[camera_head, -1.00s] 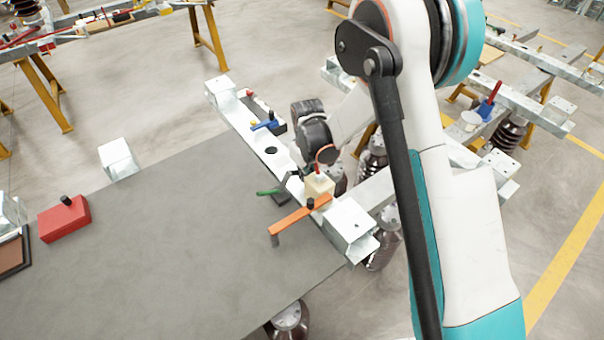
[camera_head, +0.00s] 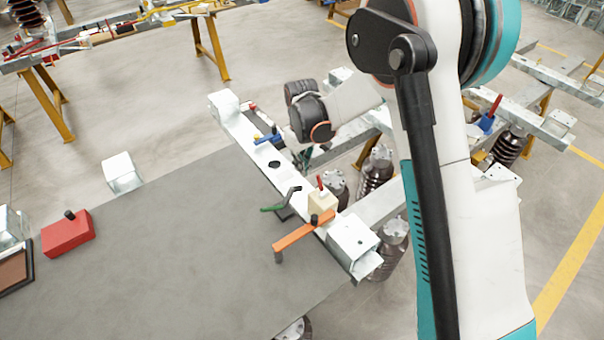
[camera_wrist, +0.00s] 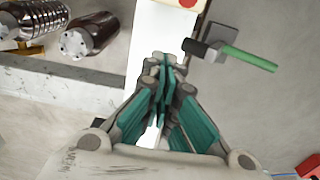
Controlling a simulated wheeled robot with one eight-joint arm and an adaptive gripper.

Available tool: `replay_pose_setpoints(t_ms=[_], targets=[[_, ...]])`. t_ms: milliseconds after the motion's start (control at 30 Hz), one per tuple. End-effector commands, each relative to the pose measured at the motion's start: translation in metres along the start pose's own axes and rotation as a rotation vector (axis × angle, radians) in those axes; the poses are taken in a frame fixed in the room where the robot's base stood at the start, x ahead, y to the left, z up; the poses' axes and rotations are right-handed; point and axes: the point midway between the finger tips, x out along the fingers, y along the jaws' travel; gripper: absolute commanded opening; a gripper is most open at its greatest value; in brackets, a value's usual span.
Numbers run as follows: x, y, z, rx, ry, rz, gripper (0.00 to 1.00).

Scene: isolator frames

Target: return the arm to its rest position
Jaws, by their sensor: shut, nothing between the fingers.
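My arm rises on the right of the head view and bends over the white beam (camera_head: 262,147). My gripper (camera_head: 306,158) hangs beside the beam's right edge in the head view, mostly hidden by my wrist. In the wrist view my gripper (camera_wrist: 165,68) has its teal fingers drawn together, with nothing between them. The green-handled tool (camera_head: 272,208) lies by the beam and is apart from the fingers. It also shows in the wrist view (camera_wrist: 248,58), right of the fingertips.
A cream block with a red pin (camera_head: 322,202) and an orange bar (camera_head: 300,233) sit near the beam's near end. A blue-handled clamp (camera_head: 267,139) is farther along. Brown insulators (camera_head: 375,175) stand right of the beam. The grey tabletop (camera_head: 170,260) is largely clear; a red box (camera_head: 68,236) sits left.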

Motion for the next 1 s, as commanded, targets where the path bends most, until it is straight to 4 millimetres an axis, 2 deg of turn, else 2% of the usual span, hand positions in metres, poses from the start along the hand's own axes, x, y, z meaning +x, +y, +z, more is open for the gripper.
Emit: replay_pose_setpoints(t_ms=[100, 367, 467, 667, 800, 1000], targets=[[-0.011, 0.0, 0.0, 0.0, 0.0, 0.0, 0.0], [-0.016, 0.001, 0.001, 0.002, 0.002, 0.001, 0.0], [-0.028, 0.003, 0.007, 0.016, 0.015, 0.005, 0.0], [-0.082, 0.014, 0.035, 0.081, 0.079, 0.025, 0.0], [-0.121, 0.02, 0.062, 0.136, 0.134, 0.043, 0.0], [-0.168, 0.024, 0.106, 0.212, 0.211, 0.067, 0.0]])
